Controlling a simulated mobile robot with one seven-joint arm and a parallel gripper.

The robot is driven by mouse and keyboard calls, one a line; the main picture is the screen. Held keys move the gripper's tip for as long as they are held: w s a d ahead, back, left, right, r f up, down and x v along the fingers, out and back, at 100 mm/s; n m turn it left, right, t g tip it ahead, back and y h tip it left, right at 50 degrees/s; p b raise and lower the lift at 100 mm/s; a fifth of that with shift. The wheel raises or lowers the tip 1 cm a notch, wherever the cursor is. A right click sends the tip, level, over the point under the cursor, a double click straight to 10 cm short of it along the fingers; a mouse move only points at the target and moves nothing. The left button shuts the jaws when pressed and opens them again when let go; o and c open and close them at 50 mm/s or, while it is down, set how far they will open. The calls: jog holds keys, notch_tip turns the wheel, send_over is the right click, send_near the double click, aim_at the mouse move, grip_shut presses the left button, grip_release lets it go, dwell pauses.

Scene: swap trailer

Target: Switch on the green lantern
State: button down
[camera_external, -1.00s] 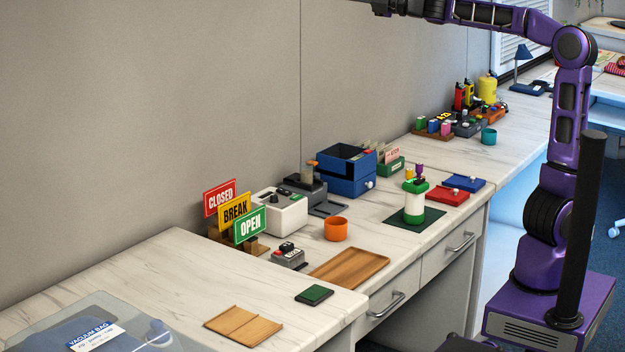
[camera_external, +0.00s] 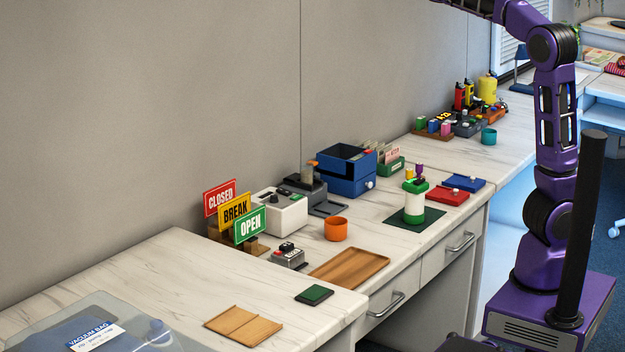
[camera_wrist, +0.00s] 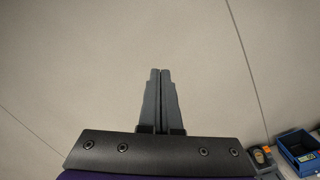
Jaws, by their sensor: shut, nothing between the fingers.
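The green lantern (camera_external: 414,203) stands upright on a dark green mat (camera_external: 396,218) near the counter's front edge. My gripper (camera_wrist: 160,72) is shut and empty in the wrist view, against the bare wall. It is above the top edge of the outside view, away from the lantern, which does not show in the wrist view.
A red tray (camera_external: 447,196) and a blue tray (camera_external: 463,183) lie right of the lantern. A blue box (camera_external: 347,180) stands behind it and shows in the wrist view (camera_wrist: 299,150). An orange cup (camera_external: 336,229) and wooden tray (camera_external: 349,269) are to the left.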

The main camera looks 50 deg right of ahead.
jog(key=w+d+f+m+g+h+p, duration=0.1)
jog(key=w+d+f+m+g+h, duration=0.1)
jog(key=d+f+m+g+h, duration=0.5)
jog(key=w+d+f+m+g+h+p, duration=0.1)
jog(key=w+d+f+m+g+h, duration=0.15)
jog(key=d+f+m, duration=0.85)
jog(key=m+g+y+p, duration=0.1)
jog(key=m+g+y, duration=0.7)
jog(key=m+g, duration=0.3)
send_over(422, 178)
jog(key=a, duration=0.3)
notch_tip(422, 178, down, 25)
jog(key=m, duration=0.1)
jog(key=shift+w+d+f+t, duration=0.1)
jog(key=shift+d+f+t, duration=0.1)
jog(key=shift+t, duration=0.25)
jog(key=f, duration=0.4)
jog(key=d+f, duration=0.1)
jog(key=f, duration=0.4)
jog(key=d+f+b, duration=0.1)
jog(key=f, duration=0.4)
